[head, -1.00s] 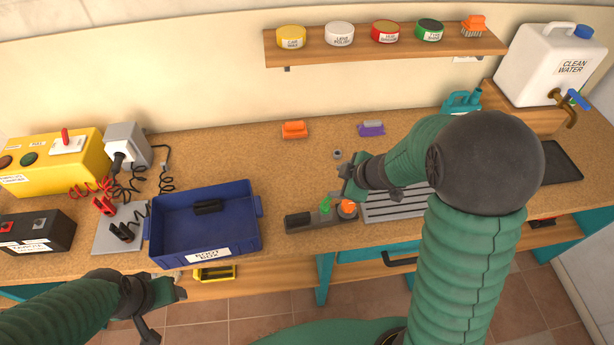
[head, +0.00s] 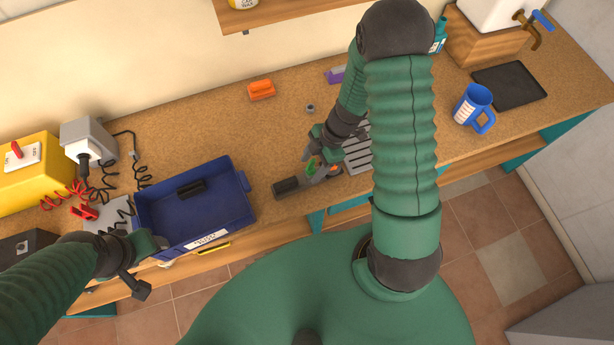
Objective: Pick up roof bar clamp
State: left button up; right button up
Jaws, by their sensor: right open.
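In the head view a dark holder (head: 286,187) lies on the bench near its front edge. It has a black block at its left end and a green piece (head: 312,168) and an orange piece further right. A black part (head: 191,188) also lies in the blue bin (head: 160,212); I cannot tell which is the roof bar clamp. My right gripper (head: 313,160) is open, right over the green piece and partly hiding it; contact is not clear. My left gripper (head: 150,262) is in front of the bin, its jaws unclear.
An orange brush (head: 261,90) and a small grey nut-like piece (head: 310,108) lie behind on the bench. A slotted grey plate (head: 358,152) is beside my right gripper. A blue mug (head: 474,105) and a black mat (head: 509,86) are at right. A shelf (head: 290,15) hangs above.

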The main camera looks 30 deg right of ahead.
aim_at(308, 173)
jog(key=x, duration=0.4)
jog(key=shift+d+f, duration=0.2)
jog(key=shift+f, duration=0.35)
jog(key=shift+w, duration=0.15)
grip_shut()
